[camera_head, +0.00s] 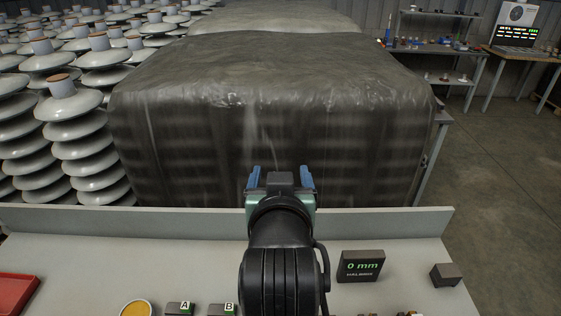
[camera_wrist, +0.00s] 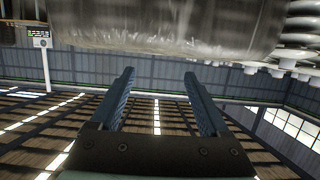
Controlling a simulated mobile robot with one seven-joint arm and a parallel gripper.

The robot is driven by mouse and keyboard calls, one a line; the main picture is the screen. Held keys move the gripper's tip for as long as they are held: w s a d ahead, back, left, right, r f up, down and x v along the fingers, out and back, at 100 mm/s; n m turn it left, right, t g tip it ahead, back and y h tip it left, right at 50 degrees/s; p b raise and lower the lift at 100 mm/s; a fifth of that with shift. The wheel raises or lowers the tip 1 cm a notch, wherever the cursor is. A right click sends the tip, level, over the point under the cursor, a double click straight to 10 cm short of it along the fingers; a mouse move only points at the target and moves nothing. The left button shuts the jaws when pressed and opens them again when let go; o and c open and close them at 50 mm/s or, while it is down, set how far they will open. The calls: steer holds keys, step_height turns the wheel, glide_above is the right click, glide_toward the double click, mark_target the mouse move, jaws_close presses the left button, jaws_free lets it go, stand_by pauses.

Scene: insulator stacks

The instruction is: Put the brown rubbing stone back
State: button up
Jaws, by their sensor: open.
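My gripper (camera_head: 280,176) is raised above the back edge of the bench in the head view, pointing away toward a covered stack. Its two blue fingers stand apart with nothing between them, as the wrist view also shows (camera_wrist: 159,78). A small dark brown-grey block (camera_head: 445,275) lies on the bench at the right, well apart from my gripper. It may be the brown rubbing stone, but I cannot tell for certain. Blocks marked A (camera_head: 180,308) and B (camera_head: 222,309) lie at the front edge, partly cut off.
The grey bench (camera_head: 400,240) has a raised back edge. It carries a red tray (camera_head: 17,293), a round yellow-topped tin (camera_head: 136,308) and a "0 mm" display (camera_head: 361,267). Beyond are a dark covered stack (camera_head: 270,100) and white insulator stacks (camera_head: 85,150). Clear floor lies right.

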steer(key=s+r+t, duration=0.2)
steer(key=r+t, duration=0.1)
steer(key=r, duration=0.6)
steer(key=s+r+t, duration=0.2)
steer(key=r+t, duration=0.1)
steer(key=r, duration=0.6)
steer(key=s+r+t, duration=0.6)
steer(key=s+r, duration=0.5)
steer(key=r, duration=0.4)
steer(key=shift+s+t, duration=0.15)
steer(key=shift+t, duration=0.25)
